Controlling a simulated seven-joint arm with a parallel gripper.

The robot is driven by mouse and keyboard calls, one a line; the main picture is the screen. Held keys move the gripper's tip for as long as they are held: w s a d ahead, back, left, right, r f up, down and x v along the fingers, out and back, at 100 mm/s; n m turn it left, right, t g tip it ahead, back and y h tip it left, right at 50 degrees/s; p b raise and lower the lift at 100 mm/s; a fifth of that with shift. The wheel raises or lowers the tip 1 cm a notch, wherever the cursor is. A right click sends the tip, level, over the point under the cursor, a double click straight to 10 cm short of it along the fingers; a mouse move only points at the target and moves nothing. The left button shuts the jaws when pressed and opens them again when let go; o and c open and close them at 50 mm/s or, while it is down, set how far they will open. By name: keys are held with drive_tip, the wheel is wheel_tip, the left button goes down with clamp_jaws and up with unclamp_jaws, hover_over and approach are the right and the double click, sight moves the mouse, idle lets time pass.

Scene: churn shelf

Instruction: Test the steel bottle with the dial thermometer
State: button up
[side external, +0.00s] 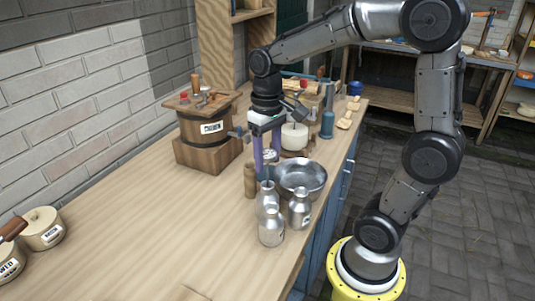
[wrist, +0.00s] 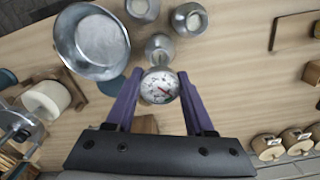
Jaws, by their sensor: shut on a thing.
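My gripper (side external: 267,160) has purple fingers and points down over the bench, just behind the steel bottles. It is shut on the dial thermometer (wrist: 160,87), whose round white face with a red needle sits between the fingertips in the wrist view. The dial also shows in the side view (side external: 270,155). Three steel bottles stand upright: the nearest to the gripper (side external: 267,195), one to the right (side external: 300,208) and one in front (side external: 271,228). In the wrist view the nearest bottle (wrist: 160,45) lies just beyond the dial. The thermometer's stem is not clearly visible.
A wide steel bowl (side external: 301,177) stands close right of the gripper. A wooden cylinder (side external: 250,181) stands close left. A wooden churn (side external: 208,132) and a white pot (side external: 294,137) are behind. Round wooden moulds (side external: 42,229) lie far left. The bench's front left is largely clear.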

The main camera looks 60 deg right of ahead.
sight(268, 182)
drive_tip(key=shift+f, duration=3.95)
drive_tip(key=shift+r, duration=0.1)
idle(0.4)
drive_tip(key=o, duration=1.1)
drive_tip(key=shift+c, duration=0.2)
drive_tip(key=c, duration=0.4)
drive_tip(key=shift+r, duration=2.55)
drive_tip(key=o, duration=0.6)
